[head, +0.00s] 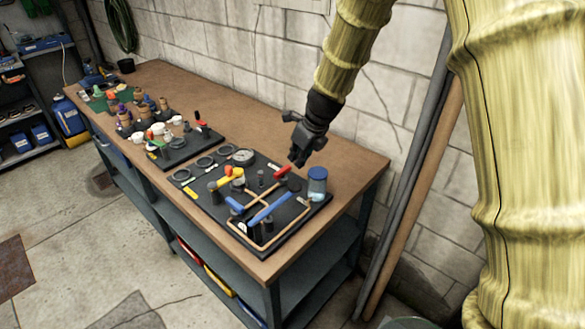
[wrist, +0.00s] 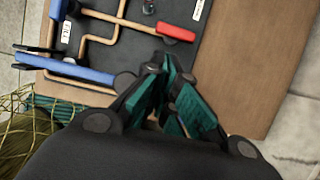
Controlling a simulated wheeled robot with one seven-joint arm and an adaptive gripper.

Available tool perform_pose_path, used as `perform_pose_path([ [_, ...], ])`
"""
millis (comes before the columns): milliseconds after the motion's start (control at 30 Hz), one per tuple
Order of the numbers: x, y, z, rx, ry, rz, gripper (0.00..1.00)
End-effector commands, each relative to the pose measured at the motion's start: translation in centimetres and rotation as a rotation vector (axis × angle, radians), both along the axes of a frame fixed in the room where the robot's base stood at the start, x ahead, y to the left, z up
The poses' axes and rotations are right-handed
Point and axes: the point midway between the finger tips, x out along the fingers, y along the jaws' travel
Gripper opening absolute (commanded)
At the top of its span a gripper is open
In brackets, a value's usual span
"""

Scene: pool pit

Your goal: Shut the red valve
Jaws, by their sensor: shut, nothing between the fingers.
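The red valve's handle (head: 283,171) is on the black pipe board (head: 300,215) at the near end of the bench. In the wrist view the red handle (wrist: 176,32) lies roughly in line with the copper pipe at its left. My gripper (head: 298,160) is above the board's back edge, close to the red handle. In the wrist view my gripper (wrist: 168,78) is shut and empty, its fingertips apart from the red handle. The valve's body is partly hard to make out.
Two blue handles (head: 268,208) (head: 234,204) and a yellow handle (head: 230,175) share the board. A blue-lidded jar (head: 317,182) stands at its right and a round gauge (head: 243,156) at its back. The bare bench top (head: 352,165) is clear at right; a block wall stands behind.

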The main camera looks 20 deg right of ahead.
Motion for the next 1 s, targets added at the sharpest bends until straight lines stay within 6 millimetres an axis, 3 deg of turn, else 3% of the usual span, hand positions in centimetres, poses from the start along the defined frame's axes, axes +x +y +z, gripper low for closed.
perform_pose_path([
  [700,2.4,1.4,-7.3,0.001,0.001,-0.003,0.00],
  [1000,2.9,1.8,-8.8,0.000,-0.001,-0.002,0.00],
])
